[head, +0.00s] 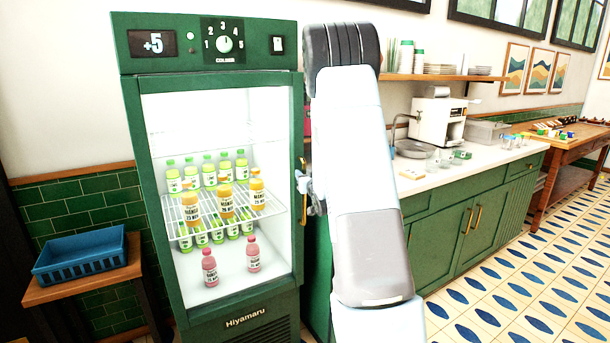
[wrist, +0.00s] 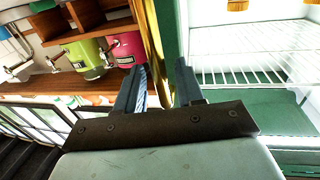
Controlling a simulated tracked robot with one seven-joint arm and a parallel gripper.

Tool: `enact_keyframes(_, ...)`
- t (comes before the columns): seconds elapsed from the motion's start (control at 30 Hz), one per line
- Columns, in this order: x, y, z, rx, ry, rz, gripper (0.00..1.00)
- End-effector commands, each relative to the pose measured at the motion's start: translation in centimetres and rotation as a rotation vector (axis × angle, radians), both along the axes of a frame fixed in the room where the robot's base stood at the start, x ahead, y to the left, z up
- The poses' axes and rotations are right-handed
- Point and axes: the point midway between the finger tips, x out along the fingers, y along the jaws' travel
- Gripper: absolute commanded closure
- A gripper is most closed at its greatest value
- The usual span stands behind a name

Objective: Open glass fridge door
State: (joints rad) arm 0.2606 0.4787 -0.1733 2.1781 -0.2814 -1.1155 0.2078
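The green glass fridge (head: 215,300) stands left of centre in the head view. Its glass door (head: 135,150) looks shut, with bottles on the shelves behind the glass. The gold door handle (wrist: 152,45) runs upright along the green door frame (wrist: 169,30) in the wrist view. My gripper (wrist: 160,70) is open, with one finger on each side of the handle; the right finger lies over the door frame and glass edge. I cannot tell whether either finger touches the handle. In the head view my gripper (head: 303,183) is at the door's right edge, partly hidden by my arm.
A green counter (head: 450,235) with a white top stands right of the fridge, behind my arm. A blue crate (head: 80,260) sits on a wooden stand to the left. Green and pink dispensers (wrist: 88,60) show beyond the handle. Tiled floor (head: 540,280) is open at the right.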

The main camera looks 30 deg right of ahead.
Motion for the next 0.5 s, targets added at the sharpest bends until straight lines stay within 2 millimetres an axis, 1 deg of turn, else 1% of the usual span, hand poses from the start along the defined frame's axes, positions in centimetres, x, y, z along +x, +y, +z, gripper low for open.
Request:
enact_keyframes(0.1, 0.83, -0.12, 0.05, 0.0, -0.002, 0.0, 0.63)
enact_keyframes(0.2, 1.12, -0.16, 0.05, 0.0, -0.001, 0.0, 0.63)
enact_keyframes(0.47, 1.18, -0.14, 0.05, 0.001, -0.001, 0.0, 0.63)
enact_keyframes(0.5, 1.17, -0.14, 0.05, 0.001, -0.001, 0.0, 0.67)
